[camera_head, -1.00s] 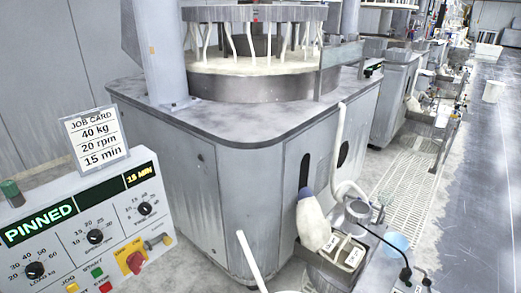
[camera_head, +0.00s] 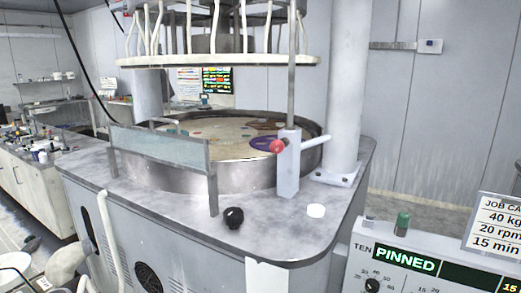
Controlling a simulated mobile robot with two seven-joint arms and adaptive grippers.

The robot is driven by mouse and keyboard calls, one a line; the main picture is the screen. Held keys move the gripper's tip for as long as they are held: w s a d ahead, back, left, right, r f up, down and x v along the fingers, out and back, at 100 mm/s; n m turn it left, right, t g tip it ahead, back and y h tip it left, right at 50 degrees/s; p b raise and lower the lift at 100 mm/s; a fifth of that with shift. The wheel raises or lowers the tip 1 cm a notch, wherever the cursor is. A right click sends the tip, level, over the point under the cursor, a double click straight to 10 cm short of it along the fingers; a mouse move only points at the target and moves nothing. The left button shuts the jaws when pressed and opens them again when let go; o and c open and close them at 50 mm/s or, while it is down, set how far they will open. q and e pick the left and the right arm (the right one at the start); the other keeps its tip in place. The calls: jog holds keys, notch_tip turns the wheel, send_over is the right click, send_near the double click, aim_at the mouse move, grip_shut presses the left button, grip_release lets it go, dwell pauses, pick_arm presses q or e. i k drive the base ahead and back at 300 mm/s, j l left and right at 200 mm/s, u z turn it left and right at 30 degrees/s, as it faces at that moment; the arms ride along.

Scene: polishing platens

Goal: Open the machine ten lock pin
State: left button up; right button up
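A lock pin with a red ball knob (camera_head: 277,146) sits in a light grey upright block (camera_head: 288,165) on the deck of the polishing machine. A pale cylindrical end (camera_head: 343,138) sticks out on the block's right side. A vertical rod rises from the block past the raised upper plate (camera_head: 220,62). The control panel (camera_head: 430,275) at the lower right reads "TEN" and shows "PINNED" in its green display (camera_head: 405,259). Neither of my grippers is in view.
A clear guard (camera_head: 160,147) on posts stands at the front left of the round platen basin. A black ball knob (camera_head: 233,217) and a white disc (camera_head: 316,210) are on the deck (camera_head: 275,235). A thick column (camera_head: 345,90) stands behind the block. A cluttered bench (camera_head: 35,185) is at left.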

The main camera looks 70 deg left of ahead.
aim_at(278, 145)
jog(key=u, duration=1.85)
